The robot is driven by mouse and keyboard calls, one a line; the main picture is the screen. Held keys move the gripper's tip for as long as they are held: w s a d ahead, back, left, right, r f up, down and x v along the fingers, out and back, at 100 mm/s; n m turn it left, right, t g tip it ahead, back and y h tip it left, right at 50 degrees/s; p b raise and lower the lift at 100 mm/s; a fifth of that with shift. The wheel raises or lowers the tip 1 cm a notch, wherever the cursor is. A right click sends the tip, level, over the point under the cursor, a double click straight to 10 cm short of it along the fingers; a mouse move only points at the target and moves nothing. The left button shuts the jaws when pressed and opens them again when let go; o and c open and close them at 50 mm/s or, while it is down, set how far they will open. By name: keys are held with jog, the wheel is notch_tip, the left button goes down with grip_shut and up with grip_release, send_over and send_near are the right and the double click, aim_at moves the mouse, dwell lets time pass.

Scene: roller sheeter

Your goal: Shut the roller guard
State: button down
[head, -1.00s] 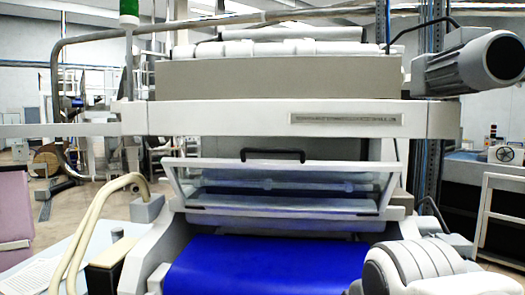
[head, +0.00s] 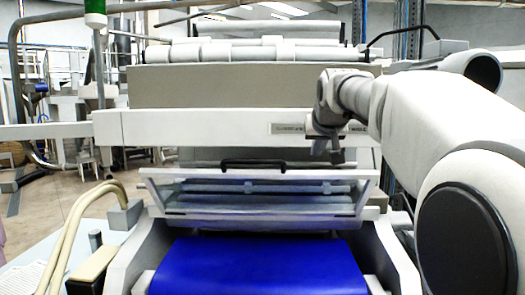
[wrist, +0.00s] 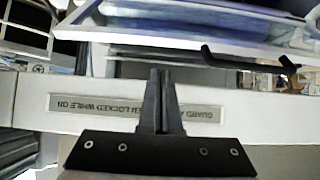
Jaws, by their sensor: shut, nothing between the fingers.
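The roller guard (head: 258,211) is a clear panel in a pale frame, above the blue sheet in the head view. It stands tilted up, its top edge wider than its bottom edge. Its black bar handle (head: 254,164) is on the top edge. In the wrist view the guard (wrist: 215,22) crosses the top, upside down, with the handle (wrist: 240,60) right of centre. My gripper (head: 336,155) is at the right of the white crossbar, above and right of the handle and apart from it. In the wrist view its fingers (wrist: 160,75) are together and empty.
The white crossbar (head: 210,128) with its printed label (wrist: 75,104) runs above the guard, close behind my fingers in the wrist view. The blue sheet (head: 255,268) lies below the guard between grey side plates. Cream hoses (head: 75,225) curve at the left.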

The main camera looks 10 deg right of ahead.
aim_at(312, 172)
jog(key=p+x, duration=0.1)
jog(key=x, duration=0.7)
jog(key=shift+w+d+f+p, duration=0.1)
jog(key=shift+w+f+p, duration=0.1)
jog(key=shift+f+p, duration=0.1)
